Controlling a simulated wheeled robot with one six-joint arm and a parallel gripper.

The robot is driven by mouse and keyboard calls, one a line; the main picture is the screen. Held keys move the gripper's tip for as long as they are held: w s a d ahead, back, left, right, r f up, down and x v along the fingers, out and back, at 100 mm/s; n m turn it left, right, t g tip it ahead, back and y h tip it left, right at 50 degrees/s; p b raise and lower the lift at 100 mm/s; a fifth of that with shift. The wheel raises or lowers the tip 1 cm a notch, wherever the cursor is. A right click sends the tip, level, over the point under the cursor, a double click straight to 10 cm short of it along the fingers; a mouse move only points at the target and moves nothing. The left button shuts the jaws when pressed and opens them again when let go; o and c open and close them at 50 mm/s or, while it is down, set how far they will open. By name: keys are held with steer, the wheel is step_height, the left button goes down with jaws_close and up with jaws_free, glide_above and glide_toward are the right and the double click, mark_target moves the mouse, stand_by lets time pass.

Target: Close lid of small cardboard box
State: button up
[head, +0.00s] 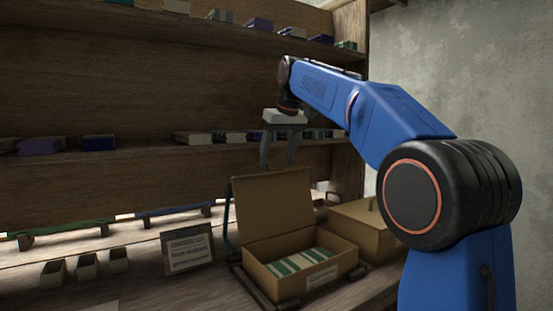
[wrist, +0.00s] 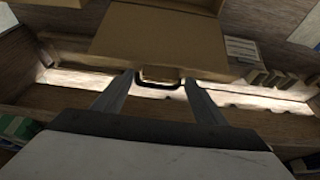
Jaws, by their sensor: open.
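The small cardboard box (head: 300,276) stands on the wooden bench with its lid (head: 273,203) raised, leaning slightly back. Green and white striped pieces (head: 301,263) lie inside, and a label is on its front wall. My gripper (head: 277,162) is open and empty, pointing down just above and behind the lid's top edge. In the wrist view my two fingers (wrist: 162,88) are spread apart, and the lid (wrist: 160,42) shows beyond them. A dark loop handle (wrist: 158,85) shows between the fingertips. I cannot tell whether the fingers touch the lid.
A second, closed cardboard box (head: 362,229) stands to the right. A framed sign (head: 188,250) and small bins (head: 88,266) stand to the left. Shelves (head: 150,159) with books and small boxes run behind, close to my gripper.

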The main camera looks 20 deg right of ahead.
steer(key=shift+w+f, duration=0.1)
steer(key=shift+f, duration=0.2)
steer(key=shift+c, duration=0.6)
